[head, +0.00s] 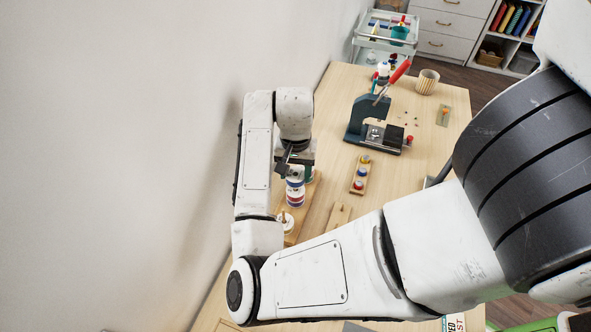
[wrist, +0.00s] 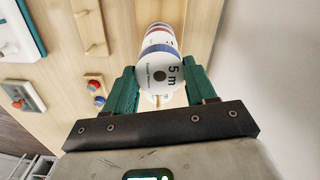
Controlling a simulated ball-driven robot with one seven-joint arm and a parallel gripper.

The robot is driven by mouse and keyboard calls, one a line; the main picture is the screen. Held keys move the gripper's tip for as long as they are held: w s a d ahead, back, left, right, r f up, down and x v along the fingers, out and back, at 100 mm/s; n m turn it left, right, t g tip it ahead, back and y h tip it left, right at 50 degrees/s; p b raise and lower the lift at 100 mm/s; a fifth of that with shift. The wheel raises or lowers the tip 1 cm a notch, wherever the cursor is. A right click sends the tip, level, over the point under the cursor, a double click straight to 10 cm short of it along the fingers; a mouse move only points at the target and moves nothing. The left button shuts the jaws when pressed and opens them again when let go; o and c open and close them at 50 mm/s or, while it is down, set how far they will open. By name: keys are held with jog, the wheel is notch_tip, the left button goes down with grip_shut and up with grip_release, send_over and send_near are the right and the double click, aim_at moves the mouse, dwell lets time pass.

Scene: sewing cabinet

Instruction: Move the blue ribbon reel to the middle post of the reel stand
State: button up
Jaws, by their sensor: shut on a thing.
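My gripper (head: 298,170) is shut on a white reel with a blue band (wrist: 165,72); its end face with a dark hole and "5 m" print is towards the wrist camera. The green fingers (wrist: 161,84) are on either side of it. In the head view, white, red and blue bands (head: 295,195) show just below the gripper. I cannot tell there where the held reel ends and whether another reel lies below it. The wooden stand (head: 304,216) is under them, with a post in a white reel (head: 285,222) at its near end. The middle post is hidden.
A wooden piece with pegs (wrist: 91,27) lies beside the stand. A small board with coloured knobs (head: 360,175) is to the right. A dark press with a red handle (head: 375,125) stands farther back. The wall (head: 150,120) is close on the left.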

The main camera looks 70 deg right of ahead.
jog(key=shift+f+b, duration=1.05)
jog(key=shift+f, duration=0.45)
jog(key=o, duration=1.1)
jog(key=shift+r, duration=0.15)
notch_tip(320, 180, up, 11)
jog(key=p, duration=0.2)
jog(key=shift+f, duration=0.2)
